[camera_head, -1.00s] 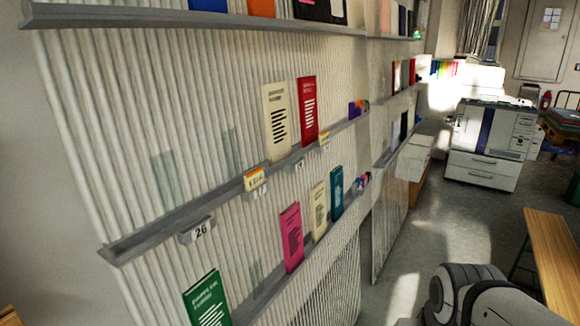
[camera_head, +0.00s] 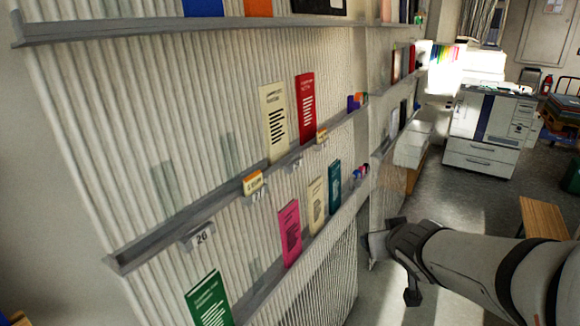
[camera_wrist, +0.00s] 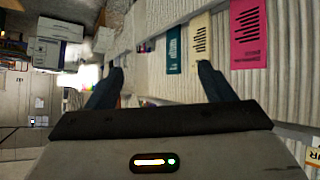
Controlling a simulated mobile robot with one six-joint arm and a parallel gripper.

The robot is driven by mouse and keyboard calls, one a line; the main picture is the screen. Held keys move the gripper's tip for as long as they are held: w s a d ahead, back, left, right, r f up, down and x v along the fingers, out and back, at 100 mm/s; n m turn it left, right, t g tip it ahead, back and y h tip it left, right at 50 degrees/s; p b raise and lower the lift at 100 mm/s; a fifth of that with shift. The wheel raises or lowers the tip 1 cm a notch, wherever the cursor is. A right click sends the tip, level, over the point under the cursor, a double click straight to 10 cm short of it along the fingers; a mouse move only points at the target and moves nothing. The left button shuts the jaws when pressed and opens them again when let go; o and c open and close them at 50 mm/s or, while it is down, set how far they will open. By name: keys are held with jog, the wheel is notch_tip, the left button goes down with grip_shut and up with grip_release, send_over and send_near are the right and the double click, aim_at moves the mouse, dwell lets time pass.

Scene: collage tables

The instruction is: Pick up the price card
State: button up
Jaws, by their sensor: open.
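Two small yellow-orange cards stand on the middle shelf's front edge in the head view. The nearer card (camera_head: 253,183) is above a small number tag. The farther card (camera_head: 322,136) is below the red booklet. I cannot tell which one is the price card. My gripper (camera_wrist: 160,72) is open in the wrist view, with nothing between its fingers. In the head view it is at the end of my arm, right of the shelves and apart from both cards.
Cream (camera_head: 273,122) and red (camera_head: 306,108) booklets stand on the middle shelf. Pink (camera_head: 290,233), cream (camera_head: 316,204) and teal (camera_head: 334,187) ones stand below, with a green one (camera_head: 209,302) nearer. A tag holder (camera_head: 199,237) marked 26 juts out. A copier (camera_head: 488,130) stands behind.

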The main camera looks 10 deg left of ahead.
jog(key=w+a+r+n+t+y+p, duration=0.1)
jog(key=w+a+r+n+y, duration=0.1)
jog(key=w+a+r, duration=0.15)
jog(key=n+g+y+p, duration=0.45)
jog(key=n+y, duration=0.35)
jog(key=y, duration=0.5)
send_near(253, 178)
jog(key=w+a, duration=0.2)
jog(key=shift+y, duration=0.3)
jog(key=p+x, duration=0.1)
jog(key=x, duration=0.4)
jog(key=p+x, duration=0.1)
jog(key=x, duration=0.1)
jog(key=shift+s+a+f+p, duration=0.25)
jog(key=shift+s+a+p, duration=0.1)
jog(key=shift+a, duration=0.05)
jog(key=c, duration=1)
